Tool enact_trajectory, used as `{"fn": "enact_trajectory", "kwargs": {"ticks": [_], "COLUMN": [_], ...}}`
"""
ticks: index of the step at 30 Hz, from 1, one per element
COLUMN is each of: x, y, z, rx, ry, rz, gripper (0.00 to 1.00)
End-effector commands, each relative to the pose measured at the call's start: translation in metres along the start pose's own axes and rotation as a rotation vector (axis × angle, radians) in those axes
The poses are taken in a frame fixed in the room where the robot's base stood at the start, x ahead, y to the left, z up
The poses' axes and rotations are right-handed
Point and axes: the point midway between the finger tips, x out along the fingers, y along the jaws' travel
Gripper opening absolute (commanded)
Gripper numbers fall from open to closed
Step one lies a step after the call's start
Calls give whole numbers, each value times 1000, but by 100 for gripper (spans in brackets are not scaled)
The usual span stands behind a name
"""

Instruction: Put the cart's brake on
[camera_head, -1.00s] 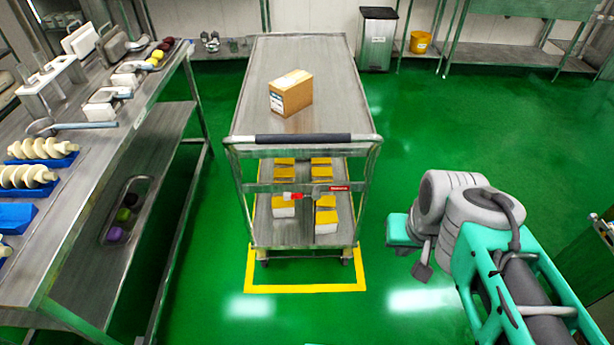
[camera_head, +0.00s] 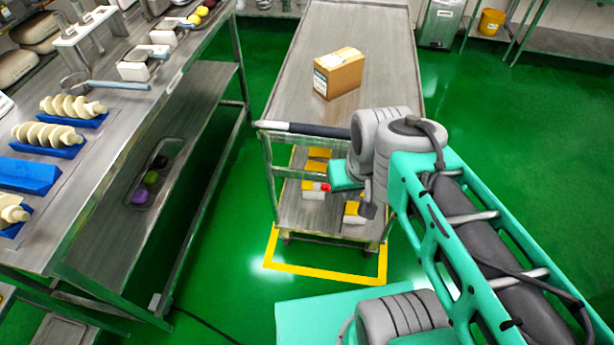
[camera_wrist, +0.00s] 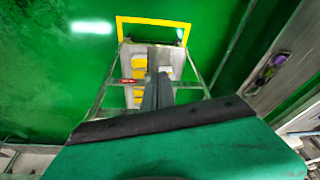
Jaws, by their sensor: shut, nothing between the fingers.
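The metal cart (camera_head: 345,55) stands inside a yellow floor outline, its dark push handle (camera_head: 300,129) facing me. A red lever-like part (camera_head: 318,187), likely the brake, shows on its near end below the handle, left of my arm. In the wrist view a red label (camera_wrist: 130,81) shows on the cart's end beside my fingers; the lever itself I cannot make out there. My gripper (camera_head: 368,208) hangs in front of the cart's near end, right of the red part. In the wrist view my gripper (camera_wrist: 158,90) is shut and empty, hiding part of the cart.
A cardboard box (camera_head: 339,73) sits on the cart's top; yellow-and-white boxes (camera_head: 318,166) lie on its lower shelf. A long steel workbench (camera_head: 100,115) stands at the left. A bin (camera_head: 441,22) and yellow bucket (camera_head: 491,21) are at the back. The green floor right of the cart is clear.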

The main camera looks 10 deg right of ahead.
Motion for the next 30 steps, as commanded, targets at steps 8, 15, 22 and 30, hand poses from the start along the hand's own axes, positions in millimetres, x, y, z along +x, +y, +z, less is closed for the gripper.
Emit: {"fn": "enact_trajectory", "kwargs": {"ticks": [8, 15, 22, 30], "x": [3, 123, 209, 207], "y": [0, -4, -8, -8], "z": [0, -63, -120, -124], "rx": [3, 160, 300, 310], "ry": [0, 27, 84, 89], "rz": [1, 51, 102, 104], "gripper": [0, 0, 0, 0]}}
